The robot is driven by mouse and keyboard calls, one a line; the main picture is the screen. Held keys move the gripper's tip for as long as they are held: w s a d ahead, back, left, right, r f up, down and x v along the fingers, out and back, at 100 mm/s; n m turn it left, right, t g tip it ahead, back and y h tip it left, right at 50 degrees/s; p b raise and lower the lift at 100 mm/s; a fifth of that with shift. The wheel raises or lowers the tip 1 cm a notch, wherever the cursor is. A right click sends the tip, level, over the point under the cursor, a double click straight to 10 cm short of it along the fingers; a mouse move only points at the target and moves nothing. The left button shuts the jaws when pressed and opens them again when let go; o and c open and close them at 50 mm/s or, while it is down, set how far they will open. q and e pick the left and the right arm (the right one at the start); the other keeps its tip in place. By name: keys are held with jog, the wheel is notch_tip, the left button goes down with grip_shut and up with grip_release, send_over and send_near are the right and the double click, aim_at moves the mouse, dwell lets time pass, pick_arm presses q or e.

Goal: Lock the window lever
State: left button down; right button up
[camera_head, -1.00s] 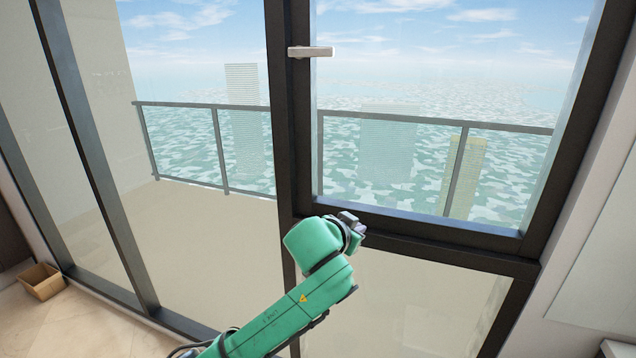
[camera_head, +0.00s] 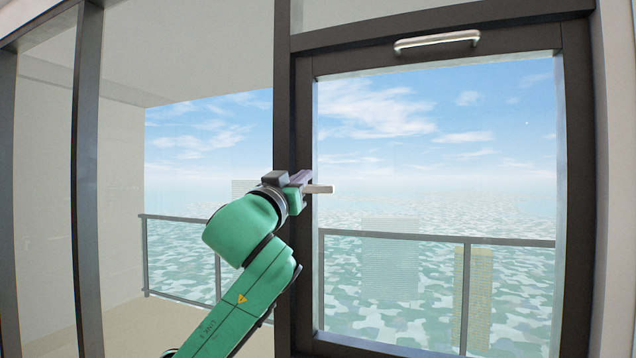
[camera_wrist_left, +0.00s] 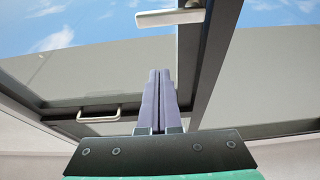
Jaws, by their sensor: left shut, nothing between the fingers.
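The window lever (camera_head: 322,189) is a pale bar on the dark frame left of the glass pane. It lies about horizontal, with its free end to the right in the head view. My left gripper (camera_head: 302,182) is at the lever and hides its left part in that view. In the left wrist view the lever (camera_wrist_left: 168,18) shows at the top, just beyond the purple fingertips of my left gripper (camera_wrist_left: 161,74). The fingers are together and empty, with a small gap in the picture between them and the lever. Whether they touch it is not clear. My right gripper is not in view.
A metal bar handle (camera_head: 437,41) is fixed on the top frame of the window (camera_head: 440,57). It also shows in the left wrist view (camera_wrist_left: 98,115). Dark frame posts stand on both sides of the pane. A balcony railing (camera_head: 437,238) is outside beyond the glass.

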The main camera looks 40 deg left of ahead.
pick_arm(q)
notch_tip(320, 180, up, 4)
jog(key=p, duration=0.6)
send_over(314, 188)
jog(key=s+d, duration=0.2)
jog(key=f, duration=0.2)
jog(key=w+f, duration=0.1)
jog(key=f, duration=0.1)
jog(key=shift+a+f, duration=0.15)
jog(key=shift+f, duration=0.25)
